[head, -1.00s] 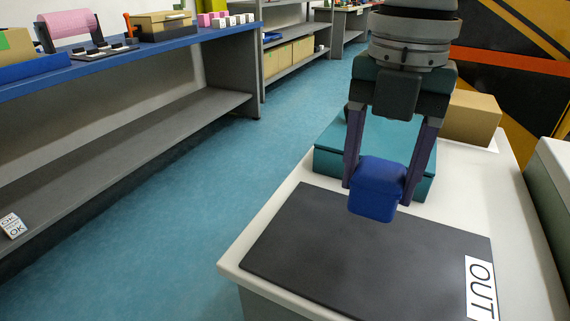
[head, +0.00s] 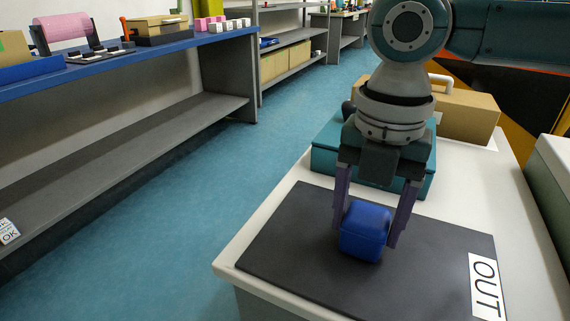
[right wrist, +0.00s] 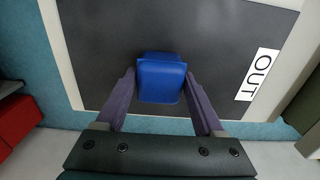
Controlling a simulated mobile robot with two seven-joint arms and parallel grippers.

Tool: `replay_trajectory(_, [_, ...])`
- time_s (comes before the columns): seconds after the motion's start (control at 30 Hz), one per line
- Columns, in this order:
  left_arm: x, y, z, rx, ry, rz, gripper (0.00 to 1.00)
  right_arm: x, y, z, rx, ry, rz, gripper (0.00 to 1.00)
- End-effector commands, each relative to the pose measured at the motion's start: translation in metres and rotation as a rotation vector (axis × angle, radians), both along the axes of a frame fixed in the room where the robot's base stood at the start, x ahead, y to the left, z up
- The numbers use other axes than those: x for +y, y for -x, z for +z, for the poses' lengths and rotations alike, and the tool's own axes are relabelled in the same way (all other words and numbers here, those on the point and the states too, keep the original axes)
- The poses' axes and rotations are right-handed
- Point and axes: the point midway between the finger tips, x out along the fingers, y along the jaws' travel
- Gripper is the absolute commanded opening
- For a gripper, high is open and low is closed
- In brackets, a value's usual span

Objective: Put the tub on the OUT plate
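The blue tub (head: 364,236) is upright between the fingers of my right gripper (head: 365,230), over the dark OUT plate (head: 290,235). Its base is on the plate or very close above it; I cannot tell which. In the right wrist view the tub (right wrist: 161,80) sits between the two purple fingers, whose tips meet its sides. The white OUT label (head: 486,287) lies at the right edge of the plate, clear of the tub. My left gripper is not in view.
A teal box (head: 325,160) stands just behind the plate on the white table (head: 470,205). A cardboard box (head: 468,115) with a pale handle is farther back. The plate is bare left and front of the tub. A blue-topped bench (head: 120,58) stands at left.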

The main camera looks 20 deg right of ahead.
Motion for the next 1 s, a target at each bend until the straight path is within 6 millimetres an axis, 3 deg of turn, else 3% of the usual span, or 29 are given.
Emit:
replay_trajectory(0.2, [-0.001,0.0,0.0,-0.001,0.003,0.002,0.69,0.0,0.0,0.0,0.0,0.0,0.0,0.94])
replay_trajectory(0.5, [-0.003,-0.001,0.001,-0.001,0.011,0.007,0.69,0.0,-0.001,0.005,-0.002,-0.001,0.0,0.94])
replay_trajectory(0.67, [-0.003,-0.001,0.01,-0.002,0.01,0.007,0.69,0.0,-0.001,0.031,-0.004,-0.001,0.001,0.94])
replay_trajectory(1.0, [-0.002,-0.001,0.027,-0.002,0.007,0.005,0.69,0.0,-0.001,0.104,-0.003,-0.001,0.0,0.94])
